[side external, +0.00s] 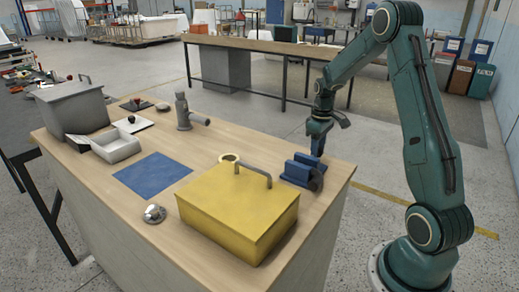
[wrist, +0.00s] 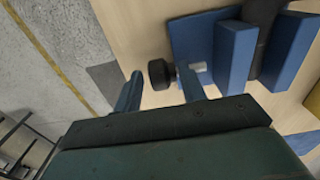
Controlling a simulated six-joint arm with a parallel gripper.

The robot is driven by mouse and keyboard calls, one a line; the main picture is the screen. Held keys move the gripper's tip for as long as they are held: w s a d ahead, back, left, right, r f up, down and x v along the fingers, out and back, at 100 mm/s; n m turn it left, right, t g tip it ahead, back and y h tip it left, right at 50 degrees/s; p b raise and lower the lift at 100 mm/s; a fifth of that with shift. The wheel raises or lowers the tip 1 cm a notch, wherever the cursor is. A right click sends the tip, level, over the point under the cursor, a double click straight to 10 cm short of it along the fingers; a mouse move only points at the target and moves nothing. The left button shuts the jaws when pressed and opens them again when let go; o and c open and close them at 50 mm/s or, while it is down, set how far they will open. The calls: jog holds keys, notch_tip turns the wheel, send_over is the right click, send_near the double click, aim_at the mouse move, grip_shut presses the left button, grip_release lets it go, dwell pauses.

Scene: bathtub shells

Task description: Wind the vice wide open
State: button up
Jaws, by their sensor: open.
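The blue vice (side external: 300,170) stands near the right edge of the wooden workbench. In the wrist view its blue blocks (wrist: 234,55) show at upper right, with something dark between them. A black knob (wrist: 158,74) sits on a short silver shaft on the vice's left side. My gripper (wrist: 160,71) is open, with one blue finger on each side of the knob near the fingertips. I cannot tell whether either finger touches the knob. In the side view my gripper (side external: 318,143) points down just behind the vice, and the knob is not clearly visible there.
A yellow box (side external: 235,205) with a handle stands close in front of the vice. A ring (side external: 229,159), a grey tap-like fitting (side external: 184,112), a blue mat (side external: 152,174) and a grey lidded box (side external: 70,105) are farther left. The bench edge lies close to the vice.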

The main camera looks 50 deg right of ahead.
jog(key=shift+f, duration=0.15)
jog(key=c, duration=0.8)
jog(key=shift+d, duration=0.1)
